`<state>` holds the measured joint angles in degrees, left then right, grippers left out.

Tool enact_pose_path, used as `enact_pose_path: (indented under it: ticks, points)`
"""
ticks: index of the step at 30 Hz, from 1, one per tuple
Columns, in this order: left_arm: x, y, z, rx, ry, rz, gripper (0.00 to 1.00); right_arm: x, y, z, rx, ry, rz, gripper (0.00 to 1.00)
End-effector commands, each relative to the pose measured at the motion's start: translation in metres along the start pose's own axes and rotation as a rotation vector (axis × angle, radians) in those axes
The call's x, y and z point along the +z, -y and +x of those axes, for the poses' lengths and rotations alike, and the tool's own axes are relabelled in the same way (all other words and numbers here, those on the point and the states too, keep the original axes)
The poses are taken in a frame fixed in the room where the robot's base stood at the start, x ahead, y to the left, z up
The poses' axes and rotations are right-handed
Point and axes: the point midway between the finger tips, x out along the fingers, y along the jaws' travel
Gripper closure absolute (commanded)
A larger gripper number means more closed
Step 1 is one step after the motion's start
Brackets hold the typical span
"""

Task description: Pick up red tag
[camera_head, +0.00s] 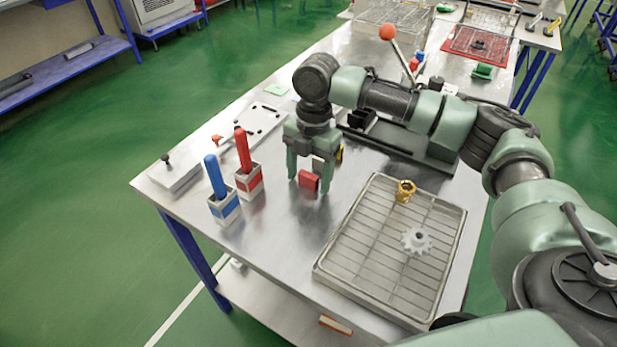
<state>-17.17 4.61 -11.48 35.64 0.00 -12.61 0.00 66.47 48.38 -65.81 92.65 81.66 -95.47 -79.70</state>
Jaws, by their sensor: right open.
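The red tag (309,181) is a small red block on the steel table, left of the wire tray. My right gripper (308,185) points down over it with its fingers apart. One finger shows on each side of the tag, and the jaws are open. I cannot tell whether a finger touches the tag. My left gripper is not in view.
A wire tray (336,267) holds a white gear (416,241) and a yellow ring (405,190). Blue-handled (215,176) and red-handled (243,150) tools stand in holders at left. A white plate (253,121) lies behind. Bare table separates the holders and tray.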

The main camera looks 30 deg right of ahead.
Motion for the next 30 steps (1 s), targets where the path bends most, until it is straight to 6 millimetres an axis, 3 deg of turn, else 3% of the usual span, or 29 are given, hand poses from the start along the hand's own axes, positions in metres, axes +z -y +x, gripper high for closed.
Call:
enact_pose_path:
  ticks: [4,9,11,23,30]
  points:
    - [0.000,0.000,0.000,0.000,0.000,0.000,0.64,0.000,0.000,0.000,0.000,0.000,0.000,0.35]
    - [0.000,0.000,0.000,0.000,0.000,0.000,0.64,0.000,0.000,0.000,0.000,0.000,0.000,0.83]
    - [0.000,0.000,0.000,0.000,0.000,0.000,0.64,0.000,0.000,0.000,0.000,0.000,0.000,0.97]
    - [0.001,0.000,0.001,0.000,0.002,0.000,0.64,-0.001,-0.001,-0.009,0.003,0.000,0.000,0.97]
    - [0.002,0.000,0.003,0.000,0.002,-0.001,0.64,-0.005,-0.002,-0.046,0.005,0.001,-0.001,0.97]
